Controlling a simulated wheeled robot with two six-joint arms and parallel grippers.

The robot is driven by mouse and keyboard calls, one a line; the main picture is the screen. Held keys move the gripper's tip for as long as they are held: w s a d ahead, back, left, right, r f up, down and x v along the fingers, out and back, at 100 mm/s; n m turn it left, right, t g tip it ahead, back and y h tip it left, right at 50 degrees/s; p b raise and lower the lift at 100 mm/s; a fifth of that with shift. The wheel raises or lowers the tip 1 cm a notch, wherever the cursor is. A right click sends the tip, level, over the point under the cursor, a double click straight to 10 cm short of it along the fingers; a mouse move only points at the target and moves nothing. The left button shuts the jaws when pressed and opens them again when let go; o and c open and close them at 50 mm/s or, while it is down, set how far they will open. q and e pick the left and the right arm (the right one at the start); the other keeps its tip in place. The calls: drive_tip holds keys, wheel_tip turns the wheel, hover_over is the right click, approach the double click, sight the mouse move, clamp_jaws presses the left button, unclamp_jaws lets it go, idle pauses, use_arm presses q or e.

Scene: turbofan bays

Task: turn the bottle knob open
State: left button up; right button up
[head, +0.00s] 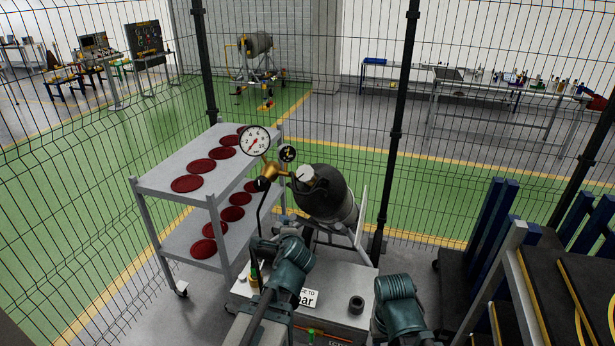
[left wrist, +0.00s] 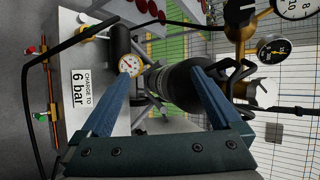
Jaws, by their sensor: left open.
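The dark grey gas bottle (head: 336,196) leans on the cart, with a pale knob-like piece (head: 305,174) at its neck. A brass regulator (head: 270,170) with a large white gauge (head: 254,141) and a small black gauge (head: 288,153) sits beside the neck. In the left wrist view, my left gripper (left wrist: 160,72) is open and empty, and the bottle (left wrist: 176,88) appears beyond its fingers. The brass regulator (left wrist: 240,30) is at the upper right there. The bottle's neck is partly hidden behind the right finger. My right gripper is not in view; only its arm shows at lower right.
The white cart top (head: 345,280) carries a "6 bar" label (left wrist: 80,88), a small gauge (left wrist: 131,65) and a black hose (left wrist: 60,45). A grey shelf trolley (head: 160,183) with red discs stands left. Wire fencing is behind. A dark rack (head: 560,280) stands right.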

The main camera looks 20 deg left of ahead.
use_arm(q)
wheel_tip(320, 180, up, 6)
drive_tip(key=w+d+m+t, duration=0.1)
drive_tip(key=w+m+t, duration=0.15)
drive_tip(key=m, duration=0.35)
drive_tip(key=m+t+h, duration=0.1)
drive_tip(key=m+t, duration=0.4)
drive_tip(key=m, duration=0.4)
approach(306, 177)
drive_tip(key=s, duration=0.1)
drive_tip(key=shift+s+d+r+g, duration=0.1)
drive_tip(key=shift+s+r+g, duration=0.05)
drive_tip(key=shift+r+g, duration=0.1)
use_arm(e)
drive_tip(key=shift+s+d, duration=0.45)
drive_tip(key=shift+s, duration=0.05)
use_arm(q)
drive_tip(key=x, duration=1.3)
drive_tip(key=shift+w+f, duration=0.1)
drive_tip(key=shift+w, duration=0.3)
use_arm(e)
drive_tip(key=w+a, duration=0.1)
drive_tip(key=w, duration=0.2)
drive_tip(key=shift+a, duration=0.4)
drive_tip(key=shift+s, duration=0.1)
use_arm(q)
drive_tip(key=c, duration=1.4)
drive_tip(key=shift+o, duration=0.2)
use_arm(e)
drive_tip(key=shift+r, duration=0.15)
